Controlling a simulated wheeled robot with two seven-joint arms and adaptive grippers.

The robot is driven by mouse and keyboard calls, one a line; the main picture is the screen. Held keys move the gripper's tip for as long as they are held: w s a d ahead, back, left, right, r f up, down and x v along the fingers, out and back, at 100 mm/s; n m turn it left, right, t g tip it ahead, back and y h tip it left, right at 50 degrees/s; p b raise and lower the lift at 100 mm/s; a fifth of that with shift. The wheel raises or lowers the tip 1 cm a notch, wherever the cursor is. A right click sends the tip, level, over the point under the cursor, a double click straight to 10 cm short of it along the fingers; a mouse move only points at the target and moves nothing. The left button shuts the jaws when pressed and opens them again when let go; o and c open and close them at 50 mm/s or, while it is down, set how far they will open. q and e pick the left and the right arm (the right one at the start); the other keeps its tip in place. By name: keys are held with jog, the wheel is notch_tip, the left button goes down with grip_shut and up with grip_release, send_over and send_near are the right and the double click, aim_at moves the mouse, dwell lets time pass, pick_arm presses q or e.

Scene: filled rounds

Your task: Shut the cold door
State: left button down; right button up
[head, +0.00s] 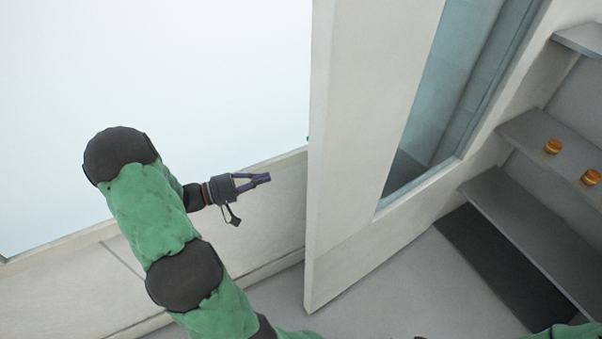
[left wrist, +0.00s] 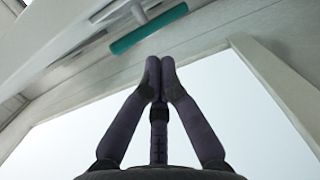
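The cold door (head: 360,140) is a pale panel with a tall glass pane. It stands open in the head view, its near edge facing me. My left gripper (head: 265,179) is to the left of that edge, apart from it, pointing right toward the door. In the left wrist view its fingertips (left wrist: 160,72) meet with nothing between them. Beyond the fingertips there is a teal bar (left wrist: 148,29) on a pale mount, which looks like a handle; it is hidden in the head view. My right gripper is out of view.
Grey shelves (head: 540,215) stand right of the door, with small orange-brown round items (head: 552,147) on one. A pale low wall (head: 275,195) runs behind my left gripper under a bright opening. Grey floor (head: 410,290) beside the door is clear.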

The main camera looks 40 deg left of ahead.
pick_arm(q)
jog(key=w+d+p, duration=0.1)
jog(key=w+d, duration=0.6)
jog(key=d, duration=0.2)
dwell(0.5)
